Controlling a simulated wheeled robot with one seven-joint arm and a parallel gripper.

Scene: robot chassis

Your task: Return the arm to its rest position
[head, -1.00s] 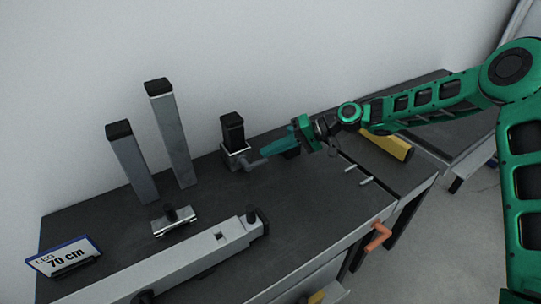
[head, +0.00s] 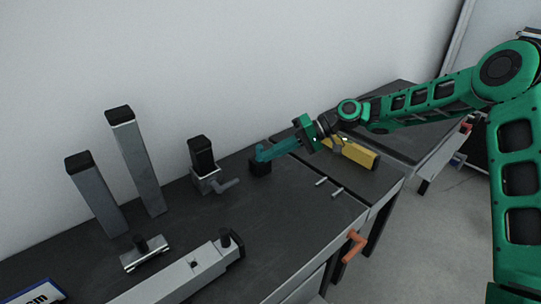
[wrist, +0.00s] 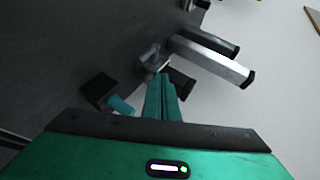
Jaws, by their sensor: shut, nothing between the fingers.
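My gripper (head: 262,153) has teal fingers and a green body. It is at the end of my green arm, over the dark workbench (head: 290,220). In the wrist view the fingers (wrist: 163,82) are together with nothing between them. My arm reaches in from the right of the head view, bent at the elbow. A small black block (head: 260,168) stands on the bench by the fingertips, partly hidden by them. The wrist view shows this block (wrist: 99,89) with a teal piece beside the fingers; whether anything touches is unclear.
A clamp with a black-capped post (head: 203,160) stands left of my gripper. Two upright grey legs (head: 137,165) (head: 95,195) stand further left. A long grey beam (head: 180,275) lies in front. A yellow bar (head: 352,153) lies under my forearm. An orange handle (head: 354,246) sticks out at the bench edge.

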